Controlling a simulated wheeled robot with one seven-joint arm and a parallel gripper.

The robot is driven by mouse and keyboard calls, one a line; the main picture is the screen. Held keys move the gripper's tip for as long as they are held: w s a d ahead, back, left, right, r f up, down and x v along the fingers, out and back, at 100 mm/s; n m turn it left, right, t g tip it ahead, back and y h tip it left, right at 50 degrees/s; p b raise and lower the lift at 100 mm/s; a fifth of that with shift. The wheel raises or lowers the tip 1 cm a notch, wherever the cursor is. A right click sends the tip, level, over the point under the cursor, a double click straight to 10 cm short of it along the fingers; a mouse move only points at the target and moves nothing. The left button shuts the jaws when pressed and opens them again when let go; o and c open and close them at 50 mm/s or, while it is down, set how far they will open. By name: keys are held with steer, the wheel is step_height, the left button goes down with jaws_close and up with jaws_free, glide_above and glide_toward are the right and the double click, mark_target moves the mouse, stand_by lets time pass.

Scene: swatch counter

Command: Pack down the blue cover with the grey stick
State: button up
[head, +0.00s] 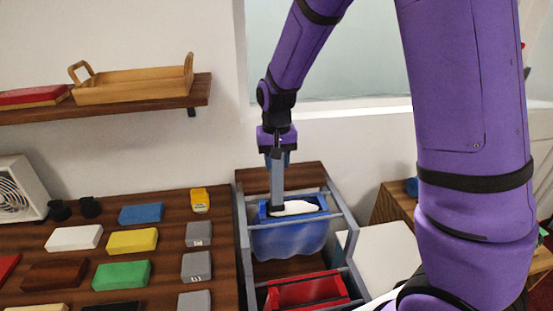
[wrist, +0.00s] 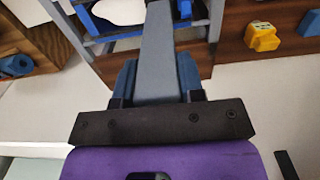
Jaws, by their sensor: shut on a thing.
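My gripper (head: 278,158) is shut on the grey stick (head: 277,185) and holds it upright, pointing down. The blue cover (head: 290,240) hangs like an open pouch in a grey frame. Its blue edge also shows in the wrist view (wrist: 90,22). A white patch lies in its opening. The stick's lower end is at the left part of this opening, beside a dark patch; I cannot tell whether it touches anything inside.
The grey frame (head: 243,240) has rails around the cover. A red bin (head: 305,291) sits nearer in it. Several coloured blocks, including a green one (head: 122,275), lie on the wooden counter to the left. A shelf with a wooden tray (head: 135,88) is on the wall.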

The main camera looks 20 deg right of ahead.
mark_target(277, 186)
steer(key=shift+f, duration=4.35)
